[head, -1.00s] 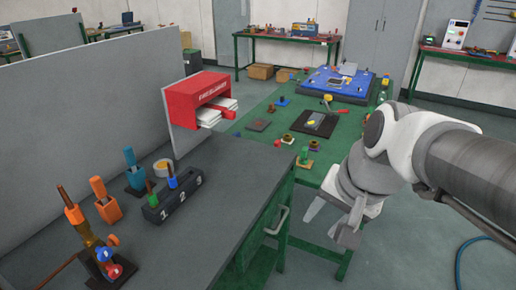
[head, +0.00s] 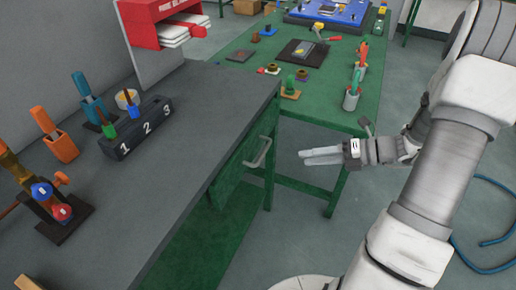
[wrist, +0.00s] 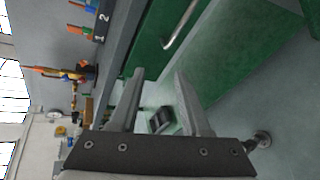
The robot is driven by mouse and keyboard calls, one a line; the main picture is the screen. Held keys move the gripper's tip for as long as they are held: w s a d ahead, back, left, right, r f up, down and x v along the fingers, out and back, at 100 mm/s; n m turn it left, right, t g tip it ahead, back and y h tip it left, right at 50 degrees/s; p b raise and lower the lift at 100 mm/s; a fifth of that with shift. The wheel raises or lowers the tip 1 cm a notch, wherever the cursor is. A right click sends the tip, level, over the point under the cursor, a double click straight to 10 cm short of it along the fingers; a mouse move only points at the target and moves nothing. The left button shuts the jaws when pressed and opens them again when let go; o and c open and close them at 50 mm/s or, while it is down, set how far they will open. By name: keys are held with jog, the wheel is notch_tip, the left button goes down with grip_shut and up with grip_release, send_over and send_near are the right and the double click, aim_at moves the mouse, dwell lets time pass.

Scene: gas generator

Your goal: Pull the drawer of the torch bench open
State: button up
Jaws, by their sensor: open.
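The torch bench (head: 190,215) has a dark grey top and a green drawer (head: 237,165) on its right side. The drawer front lies against the bench and looks closed. A pale metal bar handle (head: 261,152) stands out from it. My gripper (head: 304,157) is to the right of the handle, apart from it, with its fingers pointing left toward the drawer. In the wrist view my gripper (wrist: 153,85) is open with nothing between its fingers. The handle (wrist: 182,24) shows there above the fingertips, on the green drawer front.
On the bench top stand a black numbered holder (head: 140,130), an orange holder (head: 60,146) and a torch stand (head: 62,215). A green table (head: 320,90) with tools stands behind. Its green leg (head: 338,192) is close beyond my gripper. A blue hose (head: 490,240) lies on the floor at right.

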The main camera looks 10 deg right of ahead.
jog(key=w+d+f+m+t, duration=0.1)
jog(key=d+f+m+t, duration=0.2)
jog(key=f+m, duration=0.15)
jog(key=m+b, duration=0.1)
jog(key=b, duration=0.4)
send_near(264, 152)
jog(key=shift+y, duration=0.3)
jog(key=x, duration=0.6)
jog(key=f+x, duration=0.1)
jog(key=x, duration=0.3)
jog(key=shift+w+d, duration=0.1)
jog(key=shift+w, duration=0.05)
grip_shut()
